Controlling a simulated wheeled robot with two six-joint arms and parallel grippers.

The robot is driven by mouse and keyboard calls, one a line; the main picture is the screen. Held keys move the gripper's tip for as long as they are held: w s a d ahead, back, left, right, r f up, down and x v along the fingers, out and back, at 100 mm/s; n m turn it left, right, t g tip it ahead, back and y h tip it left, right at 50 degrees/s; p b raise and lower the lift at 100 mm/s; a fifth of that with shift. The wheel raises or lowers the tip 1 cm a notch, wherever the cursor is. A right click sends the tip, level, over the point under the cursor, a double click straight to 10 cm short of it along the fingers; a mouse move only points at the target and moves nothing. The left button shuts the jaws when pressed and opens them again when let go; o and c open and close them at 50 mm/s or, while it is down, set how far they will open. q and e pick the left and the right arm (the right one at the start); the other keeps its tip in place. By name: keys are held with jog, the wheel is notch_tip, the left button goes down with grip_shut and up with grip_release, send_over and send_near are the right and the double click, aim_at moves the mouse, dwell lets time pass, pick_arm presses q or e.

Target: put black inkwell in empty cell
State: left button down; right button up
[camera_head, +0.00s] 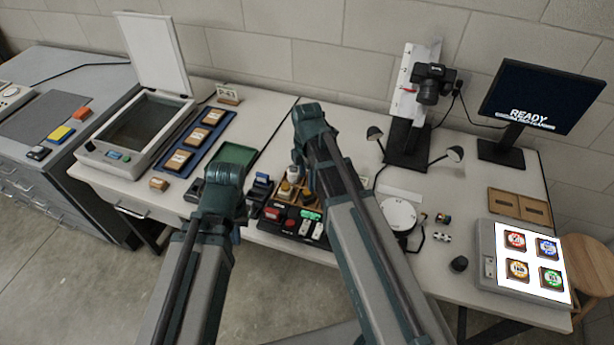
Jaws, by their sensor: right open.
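A small dark rounded object (459,264), which looks like the black inkwell, stands alone on the right part of the table, left of the light panel. A wooden tray (315,201) with small bottle-like things sits mid-table, partly hidden by my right arm. I cannot make out which of its cells is empty. My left gripper (222,183) is over the table's front middle, left of the tray; its fingertips are hidden. My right gripper (311,125) is open, above and behind the tray, and far left of the dark object.
A black rack (284,230) with coloured pieces is at the front edge. A scanner (140,125) and blue tray (183,172) are left. The camera stand (407,150), monitor (540,97), round white device (398,214) and light panel (483,245) are right. Bare table surrounds the dark object.

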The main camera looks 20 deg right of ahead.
aim_at(307, 192)
pick_arm(q)
notch_tip(307, 192, up, 4)
jog(key=p, duration=0.2)
jog(key=shift+p, duration=0.4)
pick_arm(e)
notch_tip(307, 192, up, 4)
jog(key=shift+a, duration=0.1)
jog(key=s+a+m+h, duration=0.1)
jog(key=s+a+m, duration=0.9)
jog(key=s+m, duration=0.4)
jog(key=shift+s+a+m, duration=0.15)
jog(key=shift+m, duration=1.05)
